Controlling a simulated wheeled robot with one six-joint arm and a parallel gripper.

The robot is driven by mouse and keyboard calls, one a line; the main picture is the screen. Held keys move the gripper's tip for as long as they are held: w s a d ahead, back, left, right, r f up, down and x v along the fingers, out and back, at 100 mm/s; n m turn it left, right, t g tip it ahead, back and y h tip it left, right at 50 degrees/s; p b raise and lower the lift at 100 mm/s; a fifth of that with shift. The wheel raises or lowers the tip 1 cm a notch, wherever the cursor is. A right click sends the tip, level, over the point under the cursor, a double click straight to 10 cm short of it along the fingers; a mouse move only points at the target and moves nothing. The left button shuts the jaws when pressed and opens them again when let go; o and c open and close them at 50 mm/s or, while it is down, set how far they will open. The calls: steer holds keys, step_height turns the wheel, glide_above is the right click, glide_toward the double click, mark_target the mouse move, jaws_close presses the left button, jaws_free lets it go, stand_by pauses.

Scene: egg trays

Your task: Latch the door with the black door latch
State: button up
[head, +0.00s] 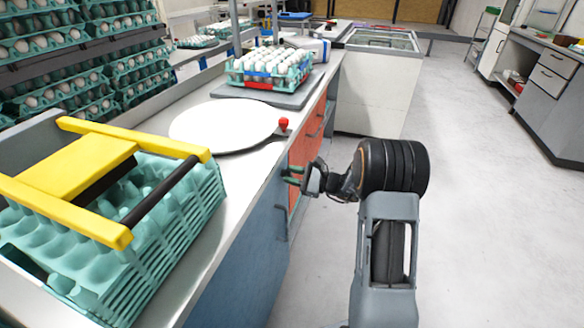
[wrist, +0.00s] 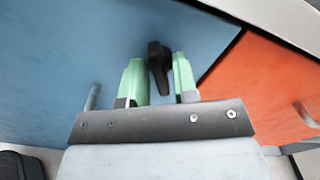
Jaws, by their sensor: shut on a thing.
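The black door latch (wrist: 158,68) is on the blue door (wrist: 70,45) near its edge with the orange door (wrist: 265,80) in the wrist view. My gripper (wrist: 160,80) has its two green fingers on either side of the latch and is shut on it. The latch's lower end is between the fingers and its upper end shows above them. In the head view my gripper (head: 291,175) is at the cabinet front, near the line between the blue door (head: 235,275) and the orange door (head: 305,150). The latch cannot be made out there.
A bar handle (wrist: 93,97) is on the blue door. The floor (head: 480,220) on the right is clear.

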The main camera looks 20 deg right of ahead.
steer(key=shift+r+m+p, duration=0.1)
steer(key=shift+m+p, duration=2.35)
steer(key=shift+m, duration=0.35)
steer(key=o, duration=0.6)
steer(key=shift+o, duration=0.2)
steer(key=v, duration=1.3)
steer(key=shift+s+d+p, duration=0.2)
steer(key=shift+d+p, duration=0.15)
steer(key=shift+p, duration=0.05)
